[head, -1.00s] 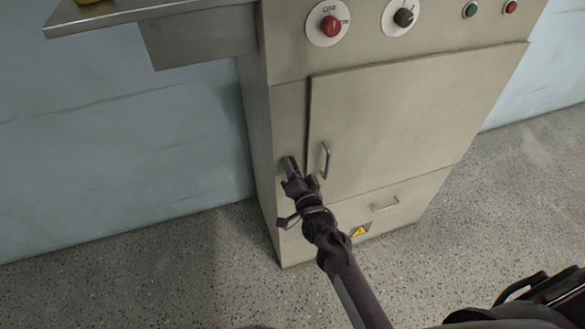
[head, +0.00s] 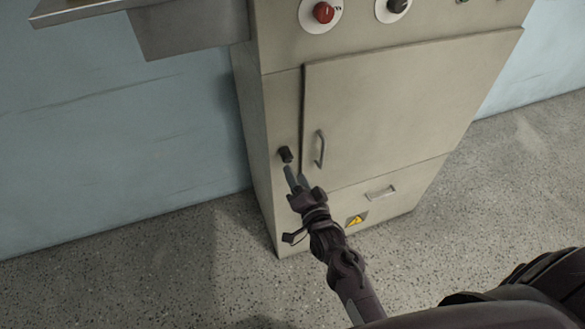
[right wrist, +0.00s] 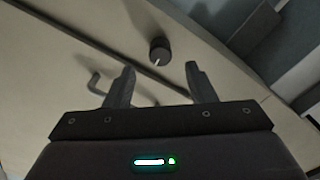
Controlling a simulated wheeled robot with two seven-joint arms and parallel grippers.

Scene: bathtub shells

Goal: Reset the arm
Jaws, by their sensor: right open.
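My right gripper (head: 296,179) is open and empty in front of the lower left part of a beige cabinet (head: 400,100). A small black knob (head: 286,154) on the cabinet front sits just above its fingertips in the head view. In the right wrist view the knob (right wrist: 160,51) shows beyond the gap between the open fingers (right wrist: 158,85), apart from them. The cabinet door's grey handle (head: 320,149) is right of the fingers and also shows at the left in the right wrist view (right wrist: 97,84). My left gripper is not in view.
The cabinet door (head: 400,110) is shut. A red knob (head: 323,13) and a black dial (head: 396,6) are at the top. A drawer handle (head: 381,193) and yellow warning sticker (head: 355,220) are low. A metal shelf (head: 90,10) juts out upper left. Speckled floor (head: 130,270) is clear.

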